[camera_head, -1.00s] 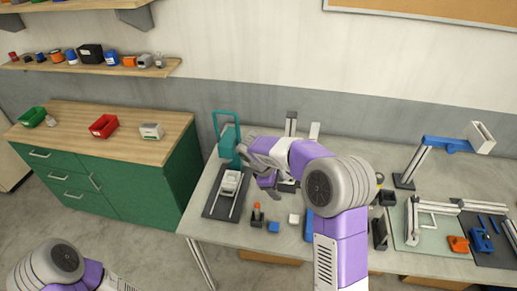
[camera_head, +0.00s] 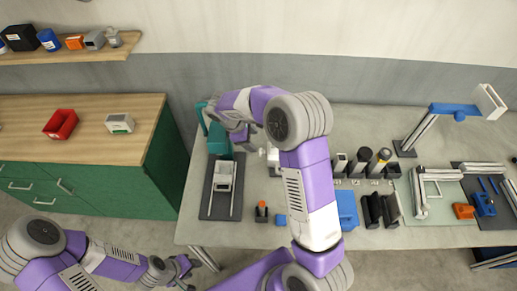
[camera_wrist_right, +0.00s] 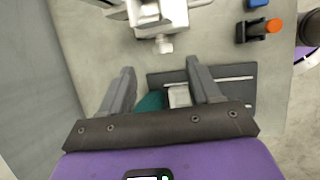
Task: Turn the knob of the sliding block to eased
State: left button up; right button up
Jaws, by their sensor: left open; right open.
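The sliding block (camera_head: 224,177) is a pale block on two light rails over a dark plate at the left of the table. Part of a pale block (camera_wrist_right: 180,96) on that plate shows between my right fingers in the right wrist view. I cannot make out its knob or its setting. My right gripper (camera_head: 240,137) is open and empty, above the table just beyond and right of the block; its two fingers (camera_wrist_right: 162,70) are spread in the wrist view. My left gripper (camera_head: 186,268) is open, low in front of the table and away from the block.
A teal frame (camera_head: 218,142) stands directly behind the dark plate. An orange-topped device (camera_head: 262,211) and a blue block (camera_head: 281,219) lie to the right. A pale fixture with a small knob (camera_wrist_right: 165,45) is close to my right fingers. A green cabinet (camera_head: 165,175) stands left.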

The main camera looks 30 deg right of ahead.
aim_at(261, 152)
jog(key=x, duration=0.6)
jog(key=a+p+x, duration=0.1)
jog(key=x, duration=0.3)
jog(key=shift+w+f, duration=0.25)
jog(key=shift+f, duration=0.05)
jog(key=c, duration=1)
jog(key=shift+b, duration=0.5)
jog(key=shift+c, duration=0.2)
jog(key=m+t+h+b, duration=0.1)
jog(key=t+h+b, duration=0.1)
jog(key=b, duration=0.9)
jog(key=f+m+t+h+b, duration=0.1)
jog(key=t+b, duration=0.3)
jog(key=b, duration=0.8)
jog(key=s+t+h+b, duration=0.1)
jog(key=t+h+b, duration=0.2)
jog(key=b, duration=0.9)
jog(key=shift+a+f+m+h, duration=0.35)
jog(key=shift+f+m+h, duration=0.05)
jog(key=shift+h, duration=0.2)
jog(key=shift+t+h+b, duration=0.5)
jog(key=shift+t+b, duration=0.1)
jog(key=shift+b, duration=0.15)
jog(key=shift+s+m+h, duration=0.1)
jog(key=shift+m+h, duration=0.2)
jog(key=shift+m, duration=0.1)
jog(key=shift+f+m+t+h, duration=0.1)
jog(key=shift+m+t+h, duration=0.5)
jog(key=shift+t+h, duration=0.45)
